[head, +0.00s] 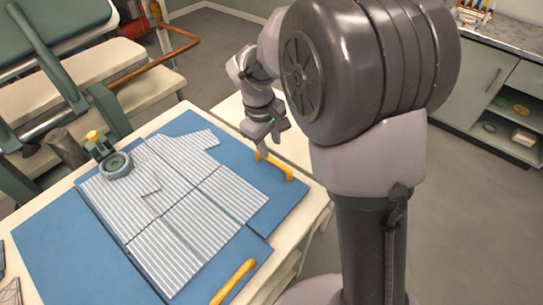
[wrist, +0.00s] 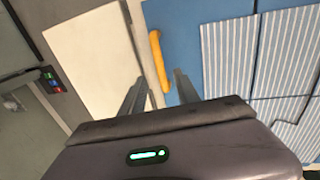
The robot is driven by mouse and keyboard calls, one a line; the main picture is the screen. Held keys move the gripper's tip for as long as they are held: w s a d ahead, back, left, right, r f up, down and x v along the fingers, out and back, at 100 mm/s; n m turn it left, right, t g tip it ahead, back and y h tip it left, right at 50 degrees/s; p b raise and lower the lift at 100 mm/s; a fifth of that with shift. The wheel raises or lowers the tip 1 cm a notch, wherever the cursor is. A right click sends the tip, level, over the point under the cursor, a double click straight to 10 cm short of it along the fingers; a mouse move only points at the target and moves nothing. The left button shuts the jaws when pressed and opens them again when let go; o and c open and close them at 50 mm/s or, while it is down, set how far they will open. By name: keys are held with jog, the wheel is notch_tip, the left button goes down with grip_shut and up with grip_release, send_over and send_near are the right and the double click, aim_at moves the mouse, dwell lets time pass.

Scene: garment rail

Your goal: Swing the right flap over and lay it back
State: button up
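A blue folding board (head: 50,240) lies flat on a pale table, with dark seams between its panels. A grey-and-white striped shirt (head: 185,215) lies spread across the panels; its stripes also show in the wrist view (wrist: 275,55). The right flap (head: 285,205) is flat and carries a yellow handle (head: 275,166) at its outer edge. My gripper (head: 268,143) is above that handle, with its fingers apart and empty. In the wrist view the handle (wrist: 158,58) lies just beyond and between my open fingertips (wrist: 158,84). I cannot tell whether they touch it.
A second yellow handle (head: 234,282) is on the near panel. A round grey device (head: 116,165) sits at the board's far left edge. A padded bench with a copper-coloured rail (head: 150,60) stands behind. A cabinet (head: 490,85) is at the right, with open floor before it.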

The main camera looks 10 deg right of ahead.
aim_at(274, 160)
jog(key=f, duration=0.2)
jog(key=f+b, duration=0.1)
jog(key=f, duration=0.1)
jog(key=d+f+b, duration=0.1)
jog(key=f, duration=0.2)
jog(key=shift+w+d, duration=0.1)
jog(key=shift+w, duration=0.3)
jog(key=shift+c, duration=0.5)
grip_shut()
